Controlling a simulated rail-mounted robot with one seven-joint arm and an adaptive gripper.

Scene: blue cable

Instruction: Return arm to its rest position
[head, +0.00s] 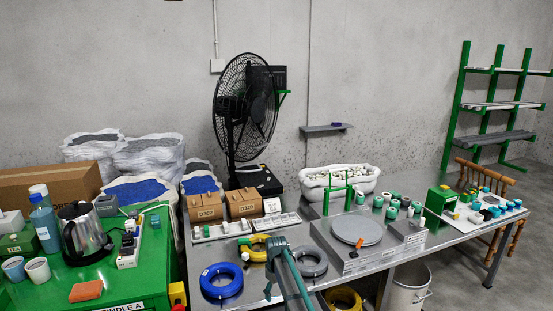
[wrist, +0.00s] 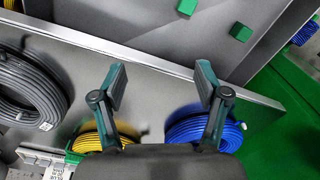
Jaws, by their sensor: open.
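My gripper (wrist: 161,80) is open, with its two teal fingers spread wide and nothing between them in the wrist view. In the head view, teal parts of my arm and gripper show at the bottom middle, in front of the bench. The blue cable coil (head: 221,292) lies flat at the bench's front left; in the wrist view the blue coil (wrist: 229,138) is partly behind the right finger. The yellow cable coil (head: 255,255) lies to its right, and also shows behind the left finger (wrist: 88,141). The grey cable coil (head: 316,270) lies right of my gripper.
A green table (head: 100,290) with a kettle (head: 85,233) and cups stands at left. The metal bench (head: 455,235) carries boxes, a round plate (head: 357,230) and several green-and-white parts. A black fan (head: 246,108) rises behind. Another yellow coil (head: 343,297) sits low in front.

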